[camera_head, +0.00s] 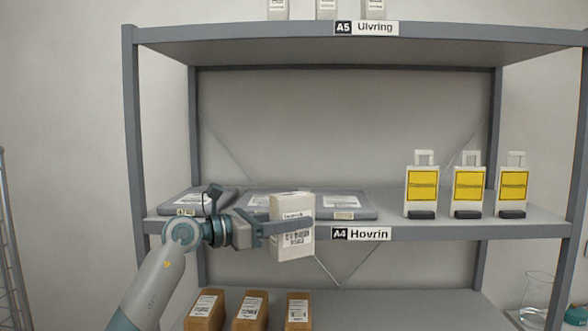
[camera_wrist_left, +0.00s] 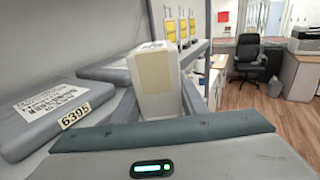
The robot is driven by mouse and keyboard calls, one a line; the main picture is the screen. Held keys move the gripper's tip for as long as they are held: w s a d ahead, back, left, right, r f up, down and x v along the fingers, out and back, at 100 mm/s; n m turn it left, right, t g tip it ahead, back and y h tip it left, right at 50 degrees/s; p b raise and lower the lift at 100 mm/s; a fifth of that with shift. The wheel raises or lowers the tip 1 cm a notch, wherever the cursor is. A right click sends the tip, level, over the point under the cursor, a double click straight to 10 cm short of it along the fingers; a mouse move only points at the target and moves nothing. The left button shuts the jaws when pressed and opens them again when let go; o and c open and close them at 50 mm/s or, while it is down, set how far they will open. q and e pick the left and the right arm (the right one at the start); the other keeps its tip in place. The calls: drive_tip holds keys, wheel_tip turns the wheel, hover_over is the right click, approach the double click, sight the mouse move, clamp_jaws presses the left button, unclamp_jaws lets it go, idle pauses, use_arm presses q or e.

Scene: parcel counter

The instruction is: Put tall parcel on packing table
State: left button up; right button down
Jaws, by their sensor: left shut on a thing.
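A tall white parcel (camera_head: 292,246) with a printed label is held upright in front of the middle shelf's edge. My left gripper (camera_head: 290,229) is shut on it, with a finger across its front. In the left wrist view the white parcel (camera_wrist_left: 158,85) stands beyond the gripper's grey body, with a beige patch on its face; the fingertips (camera_wrist_left: 195,100) are partly hidden there. No packing table can be made out. My right gripper is not in view.
Grey flat parcels (camera_head: 200,203) lie on the middle shelf (camera_head: 390,215) right behind the held parcel. Several white cases with yellow labels (camera_head: 422,190) stand at its right. Brown boxes (camera_head: 250,312) stand on the shelf below. An office chair (camera_wrist_left: 248,58) stands on open floor.

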use_arm(q)
drive_tip(key=s+a+f+b, duration=0.1)
drive_tip(key=s+a+f, duration=0.4)
drive_tip(key=f, duration=0.5)
drive_tip(key=s+a+f+b, duration=0.1)
drive_tip(key=s+a+f, duration=0.3)
drive_tip(key=s+f, duration=0.5)
drive_tip(key=s+a+f+b, duration=0.1)
drive_tip(key=s+a+f, duration=0.35)
drive_tip(key=f, duration=0.65)
drive_tip(key=s+a+f+t, duration=0.1)
drive_tip(key=s+a+f, duration=0.1)
drive_tip(key=s, duration=0.3)
drive_tip(key=s+a+f+n+t+y, duration=0.1)
drive_tip(key=s+a+f, duration=0.1)
drive_tip(key=s+f, duration=0.1)
drive_tip(key=shift+s+a+f, duration=0.4)
drive_tip(key=shift+s, duration=0.45)
drive_tip(key=shift+a, duration=0.1)
